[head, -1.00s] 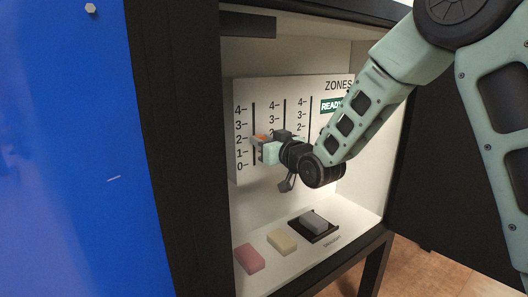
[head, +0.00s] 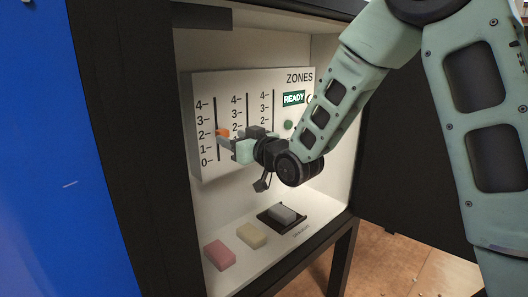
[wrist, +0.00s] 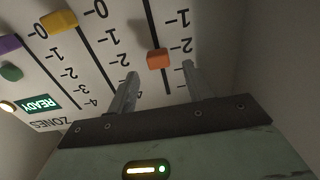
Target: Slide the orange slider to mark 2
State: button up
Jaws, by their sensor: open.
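The orange slider (head: 222,132) sits on the leftmost track of the white ZONES panel (head: 199,84), close to mark 2. In the wrist view, where the panel appears upside down, the orange slider (wrist: 157,59) looks level with mark 2 or slightly toward 3; the angle leaves this unsure. My gripper (wrist: 160,70) is open, with one finger on each side of the slider's track and visible gaps to the slider. In the head view my gripper (head: 226,142) is at the panel just below the slider, partly covering the lower scales.
A yellow slider (wrist: 58,22) and a purple slider (wrist: 9,43) are on the other tracks. The panel has a READY display (head: 293,98) and a green button (head: 288,125).

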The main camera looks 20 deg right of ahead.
jog(key=b+v, duration=1)
jog(key=v, duration=0.3)
jog(key=shift+s, duration=0.35)
jog(key=s+a+f+n+g+h, duration=0.1)
jog(key=s+a+f+g, duration=0.25)
jog(key=f, duration=0.35)
jog(key=s+a+f+g+h, duration=0.1)
jog(key=s+a+f+g, duration=0.2)
jog(key=a+f+g, duration=0.3)
jog(key=s+a+f+n+g+h, duration=0.15)
jog(key=s+f+g, duration=0.3)
jog(key=s, duration=0.55)
jog(key=s+a+f+n+g+h, duration=0.1)
jog(key=s+f+n+g+h, duration=0.3)
jog(key=s, duration=0.6)
notch_tip(320, 180, up, 22)
jog(key=m+y+p, duration=0.2)
jog(key=p, duration=2)
jog(key=shift+w+d+f+t, duration=0.2)
jog(key=shift+w+d+t, duration=0.05)
jog(key=shift+w+t, duration=0.2)
